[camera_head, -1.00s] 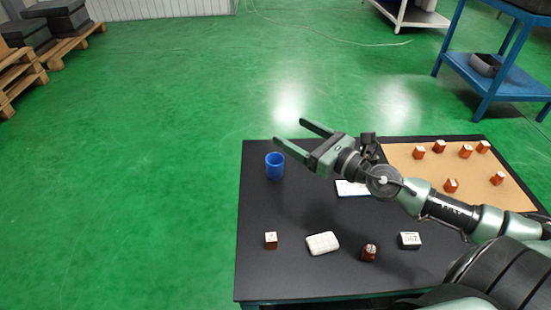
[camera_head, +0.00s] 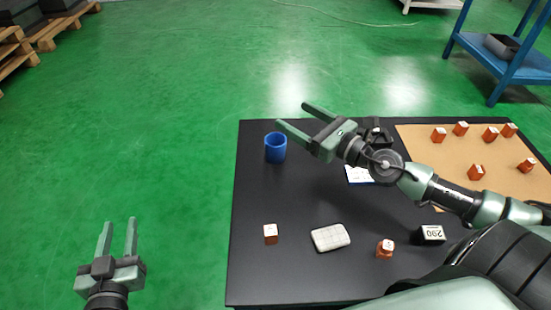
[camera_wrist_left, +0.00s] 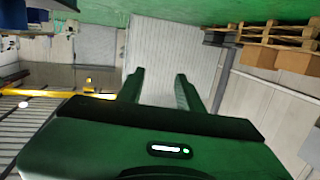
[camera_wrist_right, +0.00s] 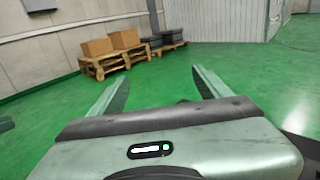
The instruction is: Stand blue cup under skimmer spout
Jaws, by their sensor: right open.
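The blue cup (camera_head: 275,148) stands upright near the far left corner of the black table (camera_head: 262,205). My right gripper (camera_head: 292,113) is open and empty, above the table's far edge; in the head view its fingers show just above and right of the cup. My left gripper (camera_head: 120,222) is open and empty over the green floor, left of the table. Both wrist views show open fingers with nothing between them, the left (camera_wrist_left: 160,82) and the right (camera_wrist_right: 158,78). I see no skimmer spout in these frames.
On the table are a copper-coloured block (camera_head: 270,234), a white rounded pad (camera_head: 330,237), another copper piece (camera_head: 385,249), a box labelled 290 (camera_head: 430,234) and a card (camera_head: 358,174). Several copper pieces stand on a tan mat (camera_head: 440,160). A blue shelf (camera_head: 510,72) stands at the back right.

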